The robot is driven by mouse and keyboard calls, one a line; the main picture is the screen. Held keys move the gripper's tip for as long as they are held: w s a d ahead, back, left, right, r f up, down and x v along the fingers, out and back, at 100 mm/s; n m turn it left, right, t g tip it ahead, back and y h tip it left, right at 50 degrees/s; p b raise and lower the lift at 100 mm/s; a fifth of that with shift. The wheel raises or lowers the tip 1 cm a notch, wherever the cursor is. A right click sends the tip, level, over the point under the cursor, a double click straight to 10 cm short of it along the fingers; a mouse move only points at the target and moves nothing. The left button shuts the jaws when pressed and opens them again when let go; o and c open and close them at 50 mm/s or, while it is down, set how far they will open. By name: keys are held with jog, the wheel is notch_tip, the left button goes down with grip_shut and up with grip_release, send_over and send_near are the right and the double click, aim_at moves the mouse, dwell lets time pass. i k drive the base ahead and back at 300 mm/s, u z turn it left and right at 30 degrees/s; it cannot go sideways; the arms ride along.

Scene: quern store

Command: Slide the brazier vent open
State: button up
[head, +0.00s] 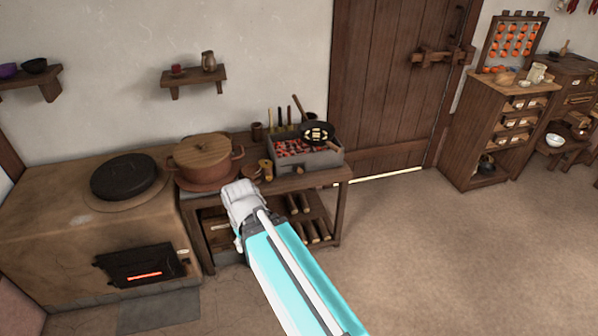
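The brazier (328,158) is a grey open box with glowing red coals, standing on the right part of a wooden table. A dark pan with a pale patterned item (317,132) sits over the brazier's back right. My gripper (240,205) is at the white end of my arm, in front of the table and left of the brazier, apart from the knob in the picture. Its fingers cannot be made out.
A lidded pot (203,157) stands left of the brazier, with small jars (265,169) between them. Upright tools (290,115) stand behind. A clay stove (70,225) with a fire door is at left. Logs (312,232) lie on the lower shelf. Floor at right is clear.

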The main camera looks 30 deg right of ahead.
aim_at(299, 168)
jog(key=u, duration=0.05)
jog(key=i, duration=1)
jog(key=z, duration=0.05)
